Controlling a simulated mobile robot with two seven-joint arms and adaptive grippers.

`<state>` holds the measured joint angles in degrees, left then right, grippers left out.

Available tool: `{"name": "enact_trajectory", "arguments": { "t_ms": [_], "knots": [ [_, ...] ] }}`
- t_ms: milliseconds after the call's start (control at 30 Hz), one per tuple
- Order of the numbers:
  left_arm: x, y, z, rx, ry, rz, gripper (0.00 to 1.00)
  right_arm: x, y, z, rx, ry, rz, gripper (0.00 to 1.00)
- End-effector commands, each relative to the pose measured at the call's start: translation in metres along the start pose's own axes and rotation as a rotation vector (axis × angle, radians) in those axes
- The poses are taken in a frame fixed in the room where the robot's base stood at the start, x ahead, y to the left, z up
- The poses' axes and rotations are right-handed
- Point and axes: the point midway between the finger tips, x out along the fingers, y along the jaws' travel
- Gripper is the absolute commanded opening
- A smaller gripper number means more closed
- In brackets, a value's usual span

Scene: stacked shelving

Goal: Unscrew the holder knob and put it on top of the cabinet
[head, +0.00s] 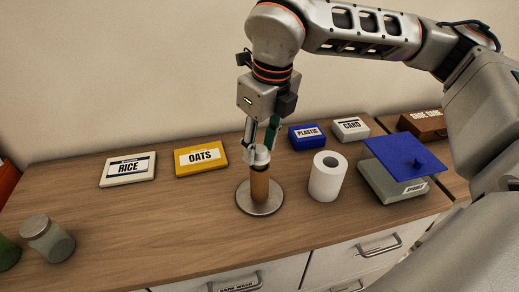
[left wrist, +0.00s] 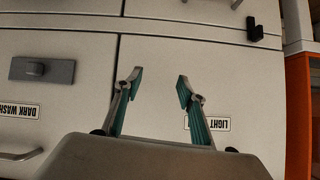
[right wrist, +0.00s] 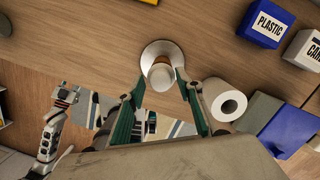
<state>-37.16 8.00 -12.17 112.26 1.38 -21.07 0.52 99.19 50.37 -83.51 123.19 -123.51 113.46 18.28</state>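The holder stands upright on the wooden cabinet top (head: 140,217). It has a round metal base (head: 246,203), a brown core on its post (head: 260,187) and a pale knob (head: 262,155) at the top. In the right wrist view, the knob (right wrist: 161,76) lies between my fingertips with gaps on both sides. My right gripper (head: 261,140) is open and comes down over the knob from above. It also shows in the right wrist view (right wrist: 160,82). My left gripper (left wrist: 160,80) is open and empty before the pale cabinet front; it is not in the head view.
A white paper roll (head: 327,178) stands close to the right of the holder. Beyond it is a scale-like box with a blue top (head: 400,155). Rice (head: 128,170), oats (head: 201,158), plastic (head: 307,136) and card (head: 350,128) boxes lie behind. A jar (head: 47,240) stands front left. The left-middle top is clear.

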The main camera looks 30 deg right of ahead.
Motion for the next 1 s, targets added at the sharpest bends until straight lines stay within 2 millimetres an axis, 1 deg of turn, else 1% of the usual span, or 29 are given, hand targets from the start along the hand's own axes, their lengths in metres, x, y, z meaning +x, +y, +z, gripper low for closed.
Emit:
{"name": "enact_trajectory", "arguments": {
  "t_ms": [33, 200, 300, 467, 533, 1000],
  "knots": [
    [0.002, 0.001, 0.006, -0.001, -0.005, 0.001, 0.4, 0.003, 0.001, 0.0, 0.058, 0.0, -0.009, 0.36],
    [0.005, 0.003, 0.013, -0.002, -0.01, 0.003, 0.4, 0.002, 0.001, 0.0, 0.271, 0.0, -0.042, 0.36],
    [0.005, 0.003, 0.014, -0.002, -0.011, 0.003, 0.4, 0.0, 0.002, 0.0, 0.348, 0.0, -0.053, 0.36],
    [0.006, 0.003, 0.015, -0.003, -0.011, 0.003, 0.4, 0.0, 0.002, 0.001, 0.421, -0.002, -0.063, 0.36],
    [0.006, 0.004, 0.017, -0.003, -0.011, 0.004, 0.4, 0.0, 0.002, 0.001, 0.499, -0.002, -0.075, 0.36],
    [0.009, 0.006, 0.026, -0.005, -0.019, 0.006, 0.4, 0.0, 0.002, 0.003, 1.184, -0.001, -0.178, 0.36]
  ]
}}
